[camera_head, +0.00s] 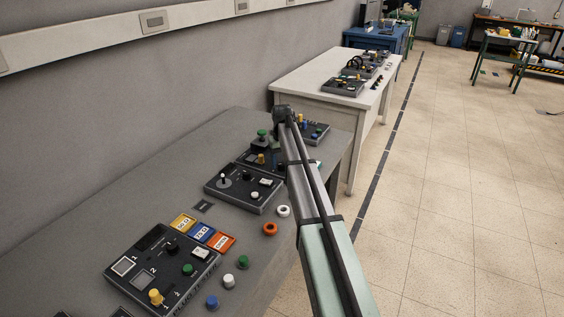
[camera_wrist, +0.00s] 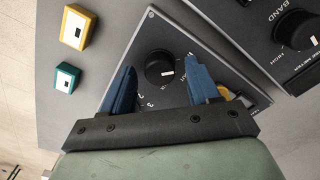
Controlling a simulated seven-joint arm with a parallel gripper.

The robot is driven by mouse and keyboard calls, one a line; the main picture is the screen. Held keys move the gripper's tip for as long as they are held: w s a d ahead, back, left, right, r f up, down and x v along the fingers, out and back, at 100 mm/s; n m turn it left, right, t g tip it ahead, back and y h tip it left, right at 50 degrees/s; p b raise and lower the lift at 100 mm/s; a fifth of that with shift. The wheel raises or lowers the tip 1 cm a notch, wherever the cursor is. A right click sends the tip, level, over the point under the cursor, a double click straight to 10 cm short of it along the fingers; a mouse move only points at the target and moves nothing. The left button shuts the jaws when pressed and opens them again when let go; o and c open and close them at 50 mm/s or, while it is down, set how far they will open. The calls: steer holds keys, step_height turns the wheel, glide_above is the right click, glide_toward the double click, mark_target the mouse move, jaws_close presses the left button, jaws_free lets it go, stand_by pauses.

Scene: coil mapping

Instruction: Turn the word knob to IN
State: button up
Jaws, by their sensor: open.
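A round black knob (camera_wrist: 159,70) with a white mark sits on a dark panel (camera_wrist: 152,30) in the wrist view. The white mark is on the knob's lower right side. Small white lettering lies around the knob, too small and partly covered to read surely. My gripper (camera_wrist: 163,66) is open, with one blue finger on each side of the knob and gaps between them and it. In the head view my gripper (camera_head: 283,113) is over the far part of the grey bench, and I cannot make out the knob there.
A panel marked BAND (camera_wrist: 270,45) with a larger black knob stands close at right in the wrist view. A yellow block (camera_wrist: 77,27) and a teal block (camera_wrist: 66,77) lie at left. Several control boxes, such as one with a joystick (camera_head: 243,188), crowd the grey bench (camera_head: 150,175).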

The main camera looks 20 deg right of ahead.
mark_target(282, 164)
step_height(282, 164, up, 14)
stand_by(0.6)
steer(key=shift+f, duration=0.1)
